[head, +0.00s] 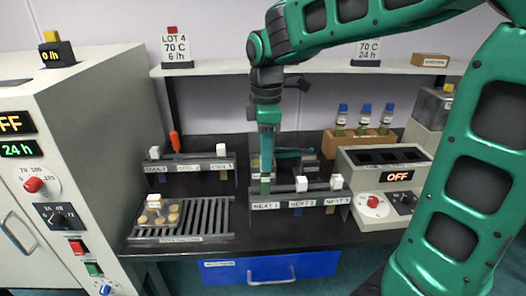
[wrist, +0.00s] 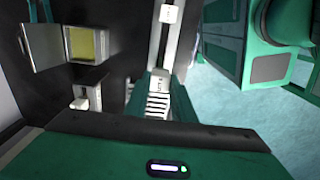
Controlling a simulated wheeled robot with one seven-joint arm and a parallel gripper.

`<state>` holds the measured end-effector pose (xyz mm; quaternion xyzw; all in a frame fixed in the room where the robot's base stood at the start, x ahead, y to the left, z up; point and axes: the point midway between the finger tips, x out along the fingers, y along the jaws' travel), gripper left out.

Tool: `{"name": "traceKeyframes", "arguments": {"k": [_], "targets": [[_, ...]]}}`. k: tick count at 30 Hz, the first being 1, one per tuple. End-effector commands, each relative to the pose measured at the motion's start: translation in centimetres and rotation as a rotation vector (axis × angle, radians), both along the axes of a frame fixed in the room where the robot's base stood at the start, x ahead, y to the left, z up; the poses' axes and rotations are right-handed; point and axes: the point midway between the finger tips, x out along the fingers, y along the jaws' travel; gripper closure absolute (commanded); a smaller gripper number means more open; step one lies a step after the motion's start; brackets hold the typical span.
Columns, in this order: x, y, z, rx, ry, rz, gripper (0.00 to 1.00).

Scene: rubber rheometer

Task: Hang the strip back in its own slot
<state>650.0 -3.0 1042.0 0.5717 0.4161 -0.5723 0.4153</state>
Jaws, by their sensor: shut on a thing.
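My gripper (head: 265,188) points down at the left end of the NEXT rack (head: 318,191), above the NEXT 1 label. It is shut on the strip, which the fingers almost wholly hide in the head view. In the wrist view my gripper's teal fingers (wrist: 157,108) are low in the middle, with a pale ridged part between them. I cannot tell whether the strip rests in the slot. White blocks top the strips at NEXT 2 (head: 301,184) and NEXT 3 (head: 336,182). They also show in the wrist view, at NEXT 2 (wrist: 160,79) and NEXT 3 (wrist: 168,14).
A second labelled rack (head: 190,166) with white-topped strips stands left. Before it, a tray of round pieces (head: 158,214) sits on a slatted stand (head: 215,218). A small unit reading OFF (head: 395,177) stands right, a vial holder (head: 358,142) behind. A large cabinet (head: 75,130) borders the left.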

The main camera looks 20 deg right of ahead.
Motion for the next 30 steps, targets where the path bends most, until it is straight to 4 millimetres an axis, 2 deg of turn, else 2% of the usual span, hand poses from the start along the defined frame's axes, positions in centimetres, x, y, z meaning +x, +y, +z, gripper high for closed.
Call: {"name": "traceKeyframes", "arguments": {"k": [30], "targets": [[0.0, 0.0, -4.3, 0.000, 0.000, -0.001, 0.99]]}}
